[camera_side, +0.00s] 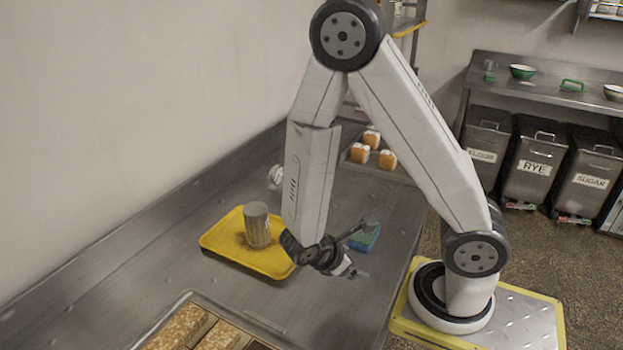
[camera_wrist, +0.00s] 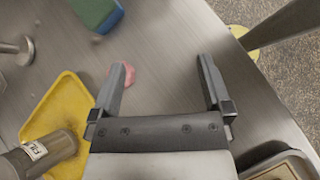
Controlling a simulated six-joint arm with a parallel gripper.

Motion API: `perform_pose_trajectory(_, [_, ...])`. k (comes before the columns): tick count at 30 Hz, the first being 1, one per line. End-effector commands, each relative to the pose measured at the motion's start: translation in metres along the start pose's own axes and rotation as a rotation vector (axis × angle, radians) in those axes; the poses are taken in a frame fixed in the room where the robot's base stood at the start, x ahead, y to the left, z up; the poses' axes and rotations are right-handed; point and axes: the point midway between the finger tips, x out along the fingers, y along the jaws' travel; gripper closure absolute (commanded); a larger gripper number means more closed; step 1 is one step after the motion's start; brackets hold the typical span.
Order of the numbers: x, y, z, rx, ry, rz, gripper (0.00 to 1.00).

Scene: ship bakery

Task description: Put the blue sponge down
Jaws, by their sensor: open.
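The blue sponge (camera_side: 366,239), with a green face, lies on the metal counter just beyond my gripper (camera_side: 360,250) in the side view. In the wrist view the sponge (camera_wrist: 97,12) is at the top left, partly cut off by the frame edge, outside the jaws. My gripper (camera_wrist: 163,64) is open, its two fingers spread with bare counter between them. It holds nothing. One dark finger partly overlaps the sponge's left side in the side view.
A yellow tray (camera_side: 219,238) with a metal can (camera_side: 257,225) stands left of my gripper. A small pink object (camera_wrist: 127,75) shows by the left finger. A baking pan (camera_side: 262,325) is at the front. Orange-and-white items (camera_side: 372,138) stand at the back.

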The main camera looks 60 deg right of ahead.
Motion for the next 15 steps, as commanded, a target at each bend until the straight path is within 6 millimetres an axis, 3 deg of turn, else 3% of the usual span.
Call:
perform_pose_trajectory(8, [-0.044,-0.002,-0.015,0.39,0.349,-0.23,0.0])
perform_pose_trajectory(15, [-0.092,0.021,-0.022,0.719,0.655,-0.36,0.0])
